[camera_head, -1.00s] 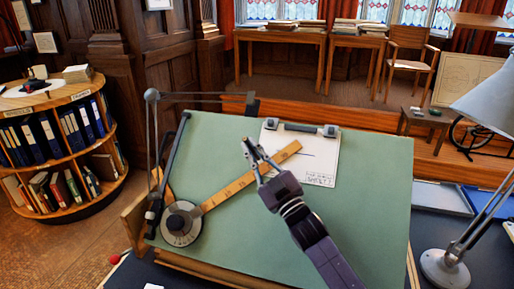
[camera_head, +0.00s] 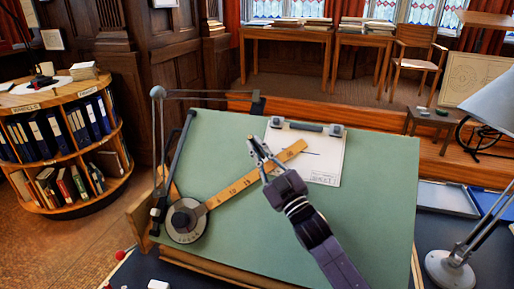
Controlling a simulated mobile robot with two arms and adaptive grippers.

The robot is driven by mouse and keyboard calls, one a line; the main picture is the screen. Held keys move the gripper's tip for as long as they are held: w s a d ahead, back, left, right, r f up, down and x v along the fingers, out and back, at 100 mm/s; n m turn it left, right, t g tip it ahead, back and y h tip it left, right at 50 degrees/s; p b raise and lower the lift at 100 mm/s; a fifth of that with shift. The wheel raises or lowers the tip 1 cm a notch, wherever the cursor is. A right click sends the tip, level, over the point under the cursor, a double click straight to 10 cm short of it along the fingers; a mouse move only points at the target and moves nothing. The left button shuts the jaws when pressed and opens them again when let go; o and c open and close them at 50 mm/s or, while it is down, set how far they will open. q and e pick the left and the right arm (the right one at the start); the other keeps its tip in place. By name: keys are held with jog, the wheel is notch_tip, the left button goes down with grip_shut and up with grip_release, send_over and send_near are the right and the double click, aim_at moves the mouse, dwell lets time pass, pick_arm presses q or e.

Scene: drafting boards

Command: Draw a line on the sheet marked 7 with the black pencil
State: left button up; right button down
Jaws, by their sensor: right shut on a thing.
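A white sheet (camera_head: 325,167) lies under a dark clip bar at the top of the green drafting board (camera_head: 350,220). A short dark line (camera_head: 308,152) shows on it, and small writing sits at its lower right, too small to read surely. My right gripper (camera_head: 262,157) is shut on a thin dark thing, seemingly the black pencil (camera_head: 252,143), left of the sheet and over the ruler's upper part. Its tip points up and left; I cannot tell whether it touches the board. My left gripper is not in view.
A wooden ruler (camera_head: 232,189) with a round dial head (camera_head: 186,220) lies slantwise on the board, its end reaching over the sheet. A jointed metal arm runs along the board's left and top. A grey lamp (camera_head: 447,266) stands at right.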

jog(key=shift+w+d+f+b, duration=0.1)
jog(key=shift+w+f+b, duration=0.2)
jog(key=shift+f+b, duration=0.15)
dwell(0.7)
jog(key=shift+w+d+r, duration=0.1)
jog(key=shift+d+r, duration=0.1)
jog(key=shift+d, duration=0.05)
jog(key=shift+d, duration=0.25)
jog(key=shift+w+d+r+p, duration=0.1)
jog(key=shift+d+r+p, duration=0.1)
jog(key=shift+p, duration=0.25)
dwell(0.3)
jog(key=shift+d+r, duration=0.15)
jog(key=shift+d, duration=0.15)
jog(key=shift+w+d, duration=0.1)
dwell(0.4)
jog(key=shift+d+r+p, duration=0.25)
jog(key=shift+d+p, duration=0.05)
jog(key=shift+p, duration=0.1)
jog(key=shift+w+d+r+p, duration=0.25)
jog(key=shift+d+r+p, duration=0.15)
jog(key=shift+d, duration=0.25)
dwell(0.6)
jog(key=shift+w+d+r+p, duration=0.25)
jog(key=shift+d+r+p, duration=0.2)
jog(key=shift+d, duration=0.45)
jog(key=shift+w+d+r+p, duration=0.25)
jog(key=shift+d+r, duration=0.25)
jog(key=shift+d, duration=0.35)
dwell(1.4)
